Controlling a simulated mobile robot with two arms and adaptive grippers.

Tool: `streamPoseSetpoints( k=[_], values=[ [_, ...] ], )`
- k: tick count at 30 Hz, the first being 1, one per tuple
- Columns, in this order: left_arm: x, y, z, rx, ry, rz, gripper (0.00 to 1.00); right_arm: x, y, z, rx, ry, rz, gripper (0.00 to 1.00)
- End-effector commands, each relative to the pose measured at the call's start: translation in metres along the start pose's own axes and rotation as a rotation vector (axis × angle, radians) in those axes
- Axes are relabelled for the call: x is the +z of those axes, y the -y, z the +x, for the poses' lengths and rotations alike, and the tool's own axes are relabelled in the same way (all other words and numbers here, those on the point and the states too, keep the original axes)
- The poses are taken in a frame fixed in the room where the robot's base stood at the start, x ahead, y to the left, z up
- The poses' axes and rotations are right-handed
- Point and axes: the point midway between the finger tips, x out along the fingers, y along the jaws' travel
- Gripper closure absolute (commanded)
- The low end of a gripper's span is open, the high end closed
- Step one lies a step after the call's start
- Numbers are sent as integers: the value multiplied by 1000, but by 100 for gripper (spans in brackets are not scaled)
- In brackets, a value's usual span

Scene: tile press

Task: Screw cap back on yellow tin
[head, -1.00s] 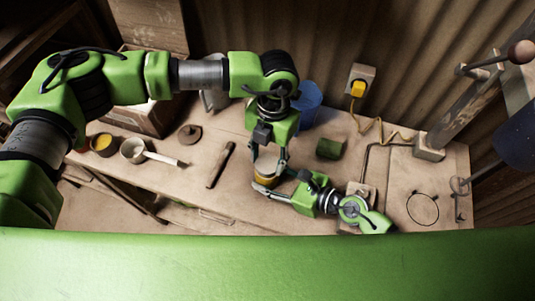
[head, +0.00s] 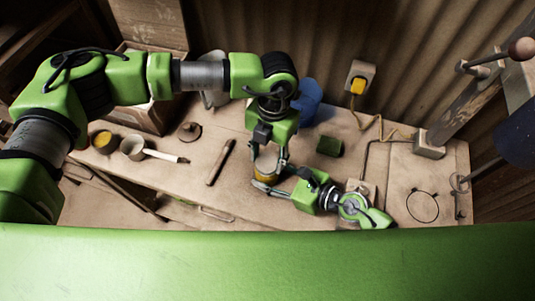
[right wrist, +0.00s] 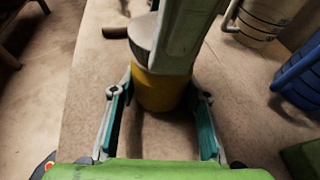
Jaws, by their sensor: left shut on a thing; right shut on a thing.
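The yellow tin (head: 266,170) stands upright on the bench in the head view, and its yellow body (right wrist: 160,90) fills the middle of the right wrist view. My right gripper (head: 264,186) reaches in from the right, low down, and is shut on the tin, with its fingers on either side. My left gripper (head: 269,158) points down from above at the tin's top. A grey round cap (right wrist: 143,32) shows at the tin's top in the right wrist view, and the left gripper is shut on it. Its finger partly hides the cap, so I cannot tell how it is seated.
A dark wooden stick (head: 220,162) lies left of the tin. A cup with a brush (head: 133,148) and an open jar with yellow contents (head: 103,141) stand farther left. A green block (head: 330,146) and a blue container (head: 308,103) are right and behind. A cord runs at the right.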

Motion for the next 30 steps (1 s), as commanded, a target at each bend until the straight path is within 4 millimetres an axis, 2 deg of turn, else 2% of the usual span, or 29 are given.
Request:
streamPoseSetpoints(
  k=[1,2,5,8,30],
  values=[
    [0,0,1,0,-1,0,65,-1,0,0,1,-1,1,96],
    [0,0,1,0,0,0,65,-1,0,0,1,-1,1,100],
    [0,0,1,4,0,29,65,-1,0,0,1,-1,1,100],
    [0,1,1,18,2,143,65,-1,0,0,1,-2,1,100],
    [-3,2,2,225,4,1774,65,-1,0,0,1,-2,1,100]
  ],
)
